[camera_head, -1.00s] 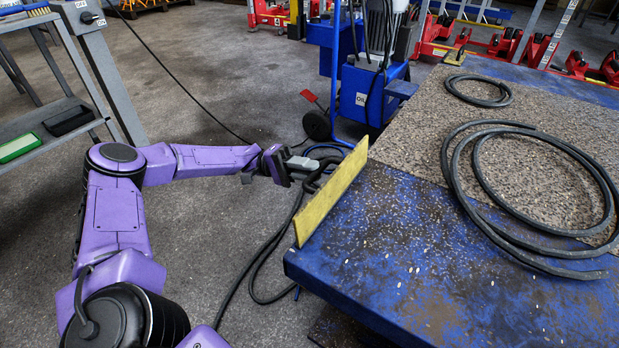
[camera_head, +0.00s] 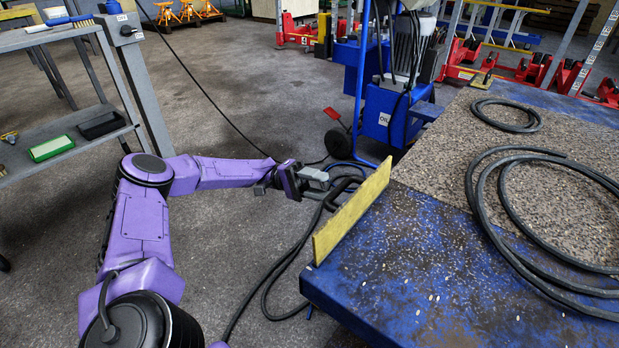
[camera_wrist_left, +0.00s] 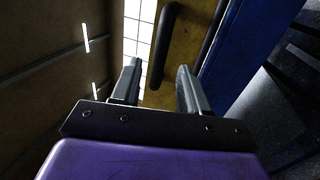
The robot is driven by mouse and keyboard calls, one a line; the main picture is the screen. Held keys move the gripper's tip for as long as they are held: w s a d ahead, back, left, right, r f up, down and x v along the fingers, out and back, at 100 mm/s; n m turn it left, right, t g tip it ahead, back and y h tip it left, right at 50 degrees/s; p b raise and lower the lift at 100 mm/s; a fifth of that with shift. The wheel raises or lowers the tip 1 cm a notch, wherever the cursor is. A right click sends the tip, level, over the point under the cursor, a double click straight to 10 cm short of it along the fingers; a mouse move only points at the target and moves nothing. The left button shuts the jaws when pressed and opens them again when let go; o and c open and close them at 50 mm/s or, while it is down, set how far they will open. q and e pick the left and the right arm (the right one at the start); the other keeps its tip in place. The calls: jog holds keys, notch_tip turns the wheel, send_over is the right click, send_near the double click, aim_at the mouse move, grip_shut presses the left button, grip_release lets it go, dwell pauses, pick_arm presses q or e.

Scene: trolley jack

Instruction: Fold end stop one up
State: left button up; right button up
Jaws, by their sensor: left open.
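A yellow plate (camera_head: 352,213), which I take for the end stop, stands along the near left edge of the blue platform (camera_head: 400,250) in the head view. It rises above the platform top. My left gripper (camera_head: 322,178) is open just left of the plate, outside the platform edge. In the left wrist view, my left gripper (camera_wrist_left: 158,68) has its two fingers apart with nothing clearly between them. Beyond the fingertips are a yellow-brown surface (camera_wrist_left: 184,40) and a dark bar. I cannot tell whether the fingers touch anything. My right gripper is not in view.
Black hose (camera_head: 262,300) hangs beside the plate and lies on the floor. More hose (camera_head: 505,240) is coiled on the platform. A blue wheeled unit (camera_head: 390,115) stands behind the gripper. A grey shelf trolley (camera_head: 75,130) is at the left. Open floor lies between.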

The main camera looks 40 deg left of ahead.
pick_arm(q)
jog(key=b+v, duration=0.1)
jog(key=v, duration=0.6)
jog(key=shift+a+b, duration=0.3)
jog(key=shift+b, duration=0.1)
jog(key=shift+f, duration=0.1)
